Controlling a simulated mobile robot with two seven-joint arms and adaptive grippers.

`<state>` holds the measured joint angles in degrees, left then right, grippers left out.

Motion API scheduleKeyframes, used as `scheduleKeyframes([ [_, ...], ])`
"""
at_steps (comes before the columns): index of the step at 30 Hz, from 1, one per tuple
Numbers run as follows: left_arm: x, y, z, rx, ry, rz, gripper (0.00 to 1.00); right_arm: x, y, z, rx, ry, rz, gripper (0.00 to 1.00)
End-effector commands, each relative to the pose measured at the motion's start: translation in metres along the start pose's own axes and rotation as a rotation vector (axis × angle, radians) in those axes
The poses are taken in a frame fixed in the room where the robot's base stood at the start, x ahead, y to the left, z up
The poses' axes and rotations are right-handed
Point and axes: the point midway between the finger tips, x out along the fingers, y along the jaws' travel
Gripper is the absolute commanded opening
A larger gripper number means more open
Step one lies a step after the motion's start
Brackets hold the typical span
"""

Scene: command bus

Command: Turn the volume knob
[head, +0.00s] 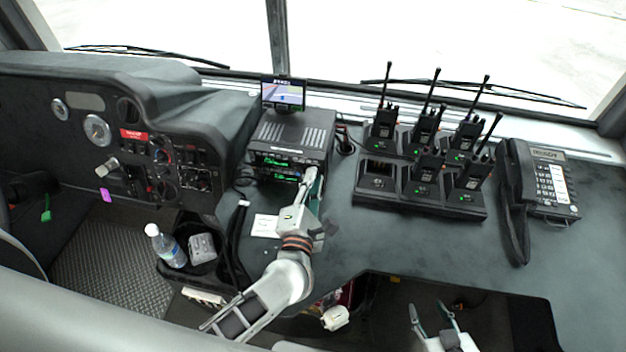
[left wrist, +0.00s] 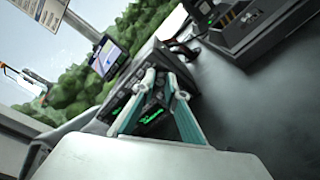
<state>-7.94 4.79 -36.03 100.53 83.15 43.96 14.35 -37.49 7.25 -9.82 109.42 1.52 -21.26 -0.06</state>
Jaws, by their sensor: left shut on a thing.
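The radio unit (head: 292,133) is a black stacked box with green lit displays on the counter, under a small screen. It also shows in the left wrist view (left wrist: 148,57). My left gripper (head: 311,174) is at the right end of the radio's front face, shut on the volume knob, which its fingers hide. The left wrist view shows the two fingertips (left wrist: 162,79) close together against the radio front, beside the green display. My right gripper (head: 429,311) is low at the bottom of the head view, its fingers apart and empty, away from the radio.
Handheld radios in a charger bank (head: 415,194) and a desk phone (head: 550,185) stand right of the radio. A small screen (head: 283,94) sits on top of it. A water bottle (head: 167,247) is in a bin at left. The counter between radio and charger is mostly clear.

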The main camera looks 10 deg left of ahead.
Motion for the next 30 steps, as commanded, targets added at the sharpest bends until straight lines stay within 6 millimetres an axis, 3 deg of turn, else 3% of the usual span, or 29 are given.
scheduleKeyframes([
  [15,0.0001,-0.0008,0.0003,0.418,0.011,0.017,0.0,0.0004,-0.0035,-0.0014,0.011,0.001,-0.001,0.4],
  [30,-0.0001,-0.0013,0.0007,0.56,0.013,0.022,0.0,0.0004,-0.0037,-0.0014,0.011,0.001,-0.001,0.4],
])
